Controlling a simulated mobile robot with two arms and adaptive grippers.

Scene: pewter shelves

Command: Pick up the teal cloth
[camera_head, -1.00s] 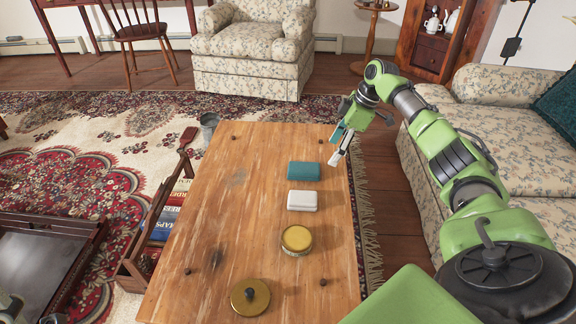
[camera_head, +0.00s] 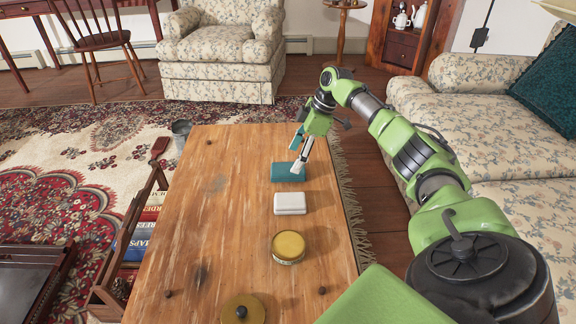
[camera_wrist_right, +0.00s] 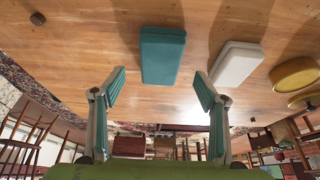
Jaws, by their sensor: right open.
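The teal cloth (camera_head: 284,173) is a folded, block-like piece lying on the wooden table (camera_head: 205,225), towards its far right part. It also shows in the right wrist view (camera_wrist_right: 162,55), ahead of the fingers and between their lines. My right gripper (camera_head: 298,160) is open and empty, close above the cloth's right end in the head view. In the right wrist view its two teal-padded fingers (camera_wrist_right: 160,88) are spread wide, with a gap between them and the cloth. My left gripper is not in the head view.
A white block (camera_head: 290,203) lies beside the cloth, nearer to me. A yellow round tin (camera_head: 288,247) and a brass lid with a dark knob (camera_head: 242,310) are nearer still. Small dark knobs dot the table. The table's left half is mostly clear. A sofa (camera_head: 480,110) stands right.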

